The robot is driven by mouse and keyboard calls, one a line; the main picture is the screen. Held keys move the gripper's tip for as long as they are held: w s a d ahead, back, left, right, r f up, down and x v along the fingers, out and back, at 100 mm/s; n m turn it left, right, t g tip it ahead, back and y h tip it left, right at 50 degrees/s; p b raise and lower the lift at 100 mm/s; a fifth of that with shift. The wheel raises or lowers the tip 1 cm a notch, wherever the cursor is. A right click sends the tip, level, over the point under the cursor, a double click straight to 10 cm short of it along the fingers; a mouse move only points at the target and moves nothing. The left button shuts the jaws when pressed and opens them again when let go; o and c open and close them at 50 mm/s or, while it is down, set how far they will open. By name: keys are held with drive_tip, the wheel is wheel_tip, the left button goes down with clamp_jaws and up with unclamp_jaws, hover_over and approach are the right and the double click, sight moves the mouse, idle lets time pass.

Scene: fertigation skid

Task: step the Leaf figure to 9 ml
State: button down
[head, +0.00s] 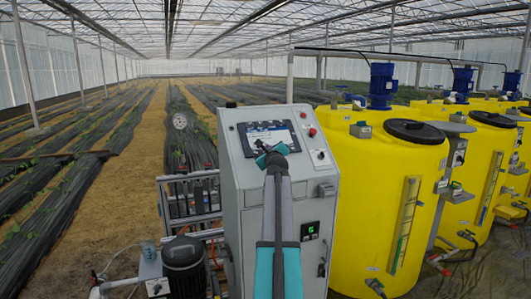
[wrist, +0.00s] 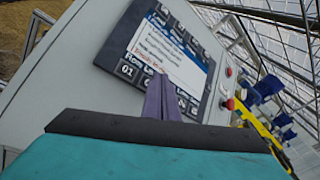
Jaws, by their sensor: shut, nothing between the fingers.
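The control panel's screen (wrist: 160,48) is tilted in the wrist view, with a blue header, a white field of small text and a red line near the bottom. The Leaf figure is too small to read. In the head view the screen (head: 262,133) sits on the sloping top of a grey cabinet (head: 240,190). My gripper (head: 268,150) is shut and empty, in front of the screen's lower edge. Its purple fingers also show in the wrist view (wrist: 161,80), overlapping the bottom keys; contact cannot be told.
A red button (head: 312,132) is right of the screen, with a switch (head: 321,155) below it. Yellow tanks (head: 375,190) with blue motors (head: 381,85) stand close on the right. A dark pump (head: 184,265) and pipes are at lower left. Crop rows lie beyond.

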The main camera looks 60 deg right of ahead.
drive_tip(key=s+r+p, duration=0.1)
drive_tip(key=a+r+p, duration=0.1)
drive_tip(key=s+a+r+p, duration=0.1)
drive_tip(key=shift+s+r, duration=0.35)
drive_tip(key=shift+r, duration=0.05)
idle(0.5)
idle(3.1)
